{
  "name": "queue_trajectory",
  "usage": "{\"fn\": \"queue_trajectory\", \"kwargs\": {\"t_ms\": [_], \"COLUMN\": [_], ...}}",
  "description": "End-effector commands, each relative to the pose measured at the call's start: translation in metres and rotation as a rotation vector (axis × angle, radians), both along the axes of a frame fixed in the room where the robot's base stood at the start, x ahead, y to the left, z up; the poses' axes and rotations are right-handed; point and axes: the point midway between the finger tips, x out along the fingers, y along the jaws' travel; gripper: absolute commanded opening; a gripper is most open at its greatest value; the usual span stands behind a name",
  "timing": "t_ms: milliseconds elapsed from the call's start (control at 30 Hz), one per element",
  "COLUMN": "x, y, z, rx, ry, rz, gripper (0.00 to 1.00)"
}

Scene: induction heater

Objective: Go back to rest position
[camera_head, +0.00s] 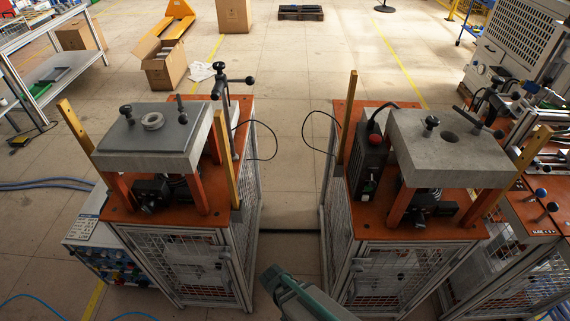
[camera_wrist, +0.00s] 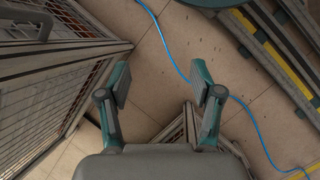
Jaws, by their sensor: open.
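My gripper (camera_wrist: 159,95) shows in the wrist view with its two fingers spread wide apart and nothing between them. Beyond the fingers are the tiled floor and a blue cable (camera_wrist: 174,62). In the head view, part of my arm shows at the bottom centre, in front of the gap between the two heater stations; the fingers cannot be seen there. The left induction heater station (camera_head: 150,139) has a grey top plate with a ring on it. The right induction heater station (camera_head: 450,155) has a grey top plate with a dark round hole.
Mesh-sided frames (camera_head: 200,270) carry both stations, with a floor gap between them. A mesh cage wall (camera_wrist: 75,50) stands left of my gripper in the wrist view. Upright yellow posts (camera_head: 222,155) and thin black cables flank the gap. Cardboard boxes (camera_head: 163,68) stand behind, on open floor.

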Motion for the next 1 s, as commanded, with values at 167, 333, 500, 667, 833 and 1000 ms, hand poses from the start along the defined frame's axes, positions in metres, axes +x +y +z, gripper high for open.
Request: {"fn": "queue_trajectory", "kwargs": {"t_ms": [167, 333, 500, 667, 833, 1000], "x": [-0.037, -0.07, -0.096, -0.109, -0.11, -0.11], "y": [-0.046, -0.08, -0.109, -0.125, -0.131, -0.132], "z": [-0.013, -0.021, -0.027, -0.031, -0.032, -0.032], "rx": [0.035, 0.058, 0.055, 0.054, 0.057, 0.058], "ry": [0.089, 0.16, 0.207, 0.23, 0.232, 0.232], "rz": [-0.26, -0.456, -0.598, -0.681, -0.717, -0.719], "gripper": [0.65, 0.65, 0.65, 0.65, 0.65, 0.65]}}
